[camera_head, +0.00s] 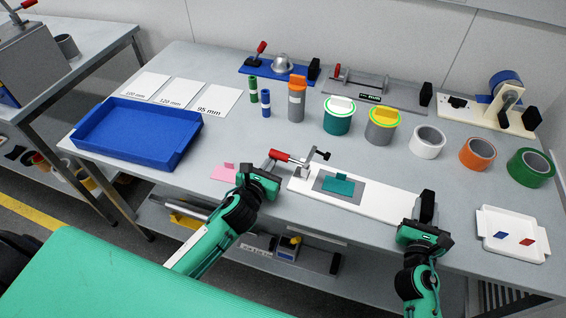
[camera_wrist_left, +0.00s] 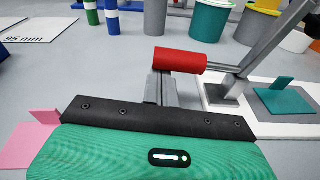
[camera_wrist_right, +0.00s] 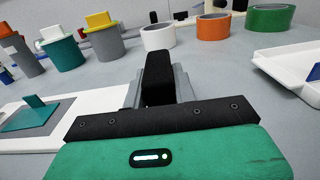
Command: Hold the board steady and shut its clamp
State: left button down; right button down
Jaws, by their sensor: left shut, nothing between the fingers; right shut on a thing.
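The white board (camera_head: 390,200) lies on the table, with a grey pad (camera_head: 328,186) and a teal piece (camera_head: 338,186) with an upright tab on it. Its clamp (camera_head: 312,160) stands at the left end. The red clamp handle (camera_head: 280,155) points left, and the clamp's arm with its black tip (camera_head: 322,154) slants up above the board. My left gripper (camera_wrist_left: 160,88) is shut and empty, just in front of the red handle (camera_wrist_left: 180,60); whether they touch I cannot tell. My right gripper (camera_head: 425,218) is shut on a black block (camera_wrist_right: 157,78) at the board's right end.
A pink piece (camera_head: 224,173) lies left of my left gripper. A blue tray (camera_head: 130,133) is at the left, and a white tray (camera_head: 510,236) with two small pieces at the right. Cups and tape rolls (camera_head: 477,154) stand behind the board.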

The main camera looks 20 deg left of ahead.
aim_at(271, 153)
pick_arm(q)
jog(key=shift+r, duration=0.15)
pick_arm(e)
jog(key=shift+f, duration=0.15)
pick_arm(q)
notch_tip(271, 153, up, 3)
jog(key=m, duration=0.3)
jog(key=shift+y, duration=0.3)
jog(key=shift+d+r+m, duration=0.15)
jog(key=shift+r+m, duration=0.15)
jog(key=shift+r, duration=0.3)
jog(key=d+r, duration=0.5)
jog(key=r, duration=0.1)
jog(key=shift+s+d, duration=0.2)
jog(key=shift+d, duration=0.05)
jog(key=shift+d, duration=0.1)
jog(key=shift+s, duration=0.15)
